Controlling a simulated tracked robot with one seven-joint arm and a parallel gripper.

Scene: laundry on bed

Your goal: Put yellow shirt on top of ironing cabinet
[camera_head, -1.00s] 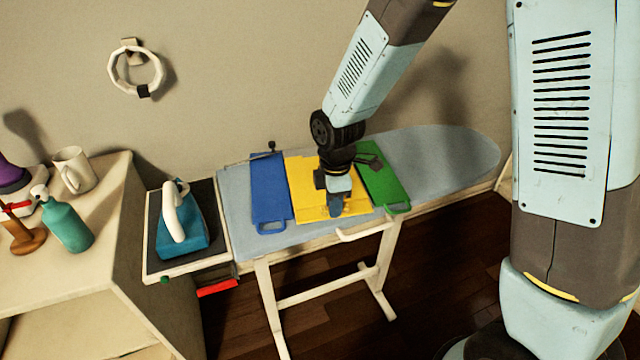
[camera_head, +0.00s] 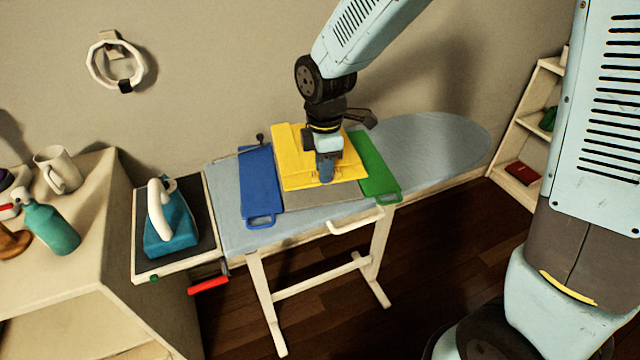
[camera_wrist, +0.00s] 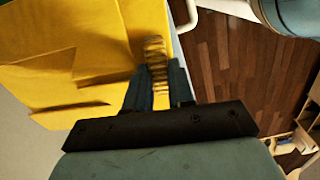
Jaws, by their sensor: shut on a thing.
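The folded yellow shirt (camera_head: 296,160) is held above the ironing board (camera_head: 425,140), over a grey panel between the blue and green folding flaps. My gripper (camera_head: 327,178) is shut on the shirt's near edge. The wrist view shows the yellow shirt (camera_wrist: 65,65) spread out from my gripper (camera_wrist: 158,75), with a bunched bit of cloth between the fingers. The cabinet (camera_head: 60,255) with the cream top, partly in view at the left, may be the ironing cabinet; I cannot tell for sure.
A blue flap (camera_head: 257,185) and a green flap (camera_head: 375,165) lie on the board. A teal iron (camera_head: 172,225) stands on its rest at left. A mug (camera_head: 58,170) and a teal spray bottle (camera_head: 50,225) stand on the cabinet. A shelf (camera_head: 530,135) stands at right.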

